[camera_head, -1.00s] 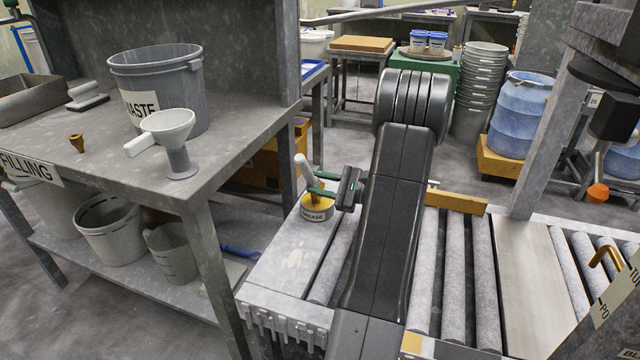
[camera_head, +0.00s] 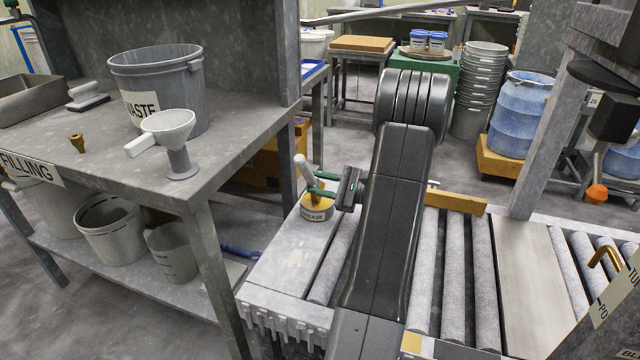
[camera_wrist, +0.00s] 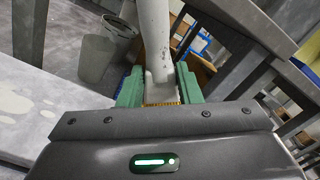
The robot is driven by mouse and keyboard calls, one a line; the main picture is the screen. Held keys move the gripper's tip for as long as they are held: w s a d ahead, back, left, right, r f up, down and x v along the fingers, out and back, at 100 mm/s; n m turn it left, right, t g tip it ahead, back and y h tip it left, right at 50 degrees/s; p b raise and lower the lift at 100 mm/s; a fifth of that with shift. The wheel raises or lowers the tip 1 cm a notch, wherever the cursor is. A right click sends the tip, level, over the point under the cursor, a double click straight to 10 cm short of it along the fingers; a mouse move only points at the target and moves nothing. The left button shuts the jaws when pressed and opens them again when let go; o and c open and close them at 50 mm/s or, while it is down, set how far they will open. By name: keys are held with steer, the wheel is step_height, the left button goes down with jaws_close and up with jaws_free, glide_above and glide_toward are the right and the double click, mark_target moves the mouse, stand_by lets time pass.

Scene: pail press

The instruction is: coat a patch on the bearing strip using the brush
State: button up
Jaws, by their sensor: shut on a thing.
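The brush has a pale handle (camera_head: 302,167) and stands tilted over the grease tin (camera_head: 318,213), its lower end at the yellow top of the tin. My gripper (camera_head: 318,183) is shut on the brush, with its green fingers on either side. In the wrist view the pale handle (camera_wrist: 155,40) rises between the green fingers (camera_wrist: 160,90), above a yellow band; the bristles are hidden. The bearing strip (camera_head: 272,278) is the pale grey flat surface left of the rollers. The tin stands at its far end, and a lighter patch (camera_head: 293,257) shows on it.
Rollers (camera_head: 453,275) run beside the strip, partly behind my arm. The filling bench (camera_head: 130,180) stands to the left with a waste pail (camera_head: 170,95) and a funnel (camera_head: 170,130). A yellow bar (camera_head: 455,202) crosses the rollers' far end.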

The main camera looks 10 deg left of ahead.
step_height(320, 180, up, 7)
steer(key=p, duration=0.5)
steer(key=shift+f+t, duration=0.1)
steer(key=shift+t, duration=0.2)
stand_by(0.4)
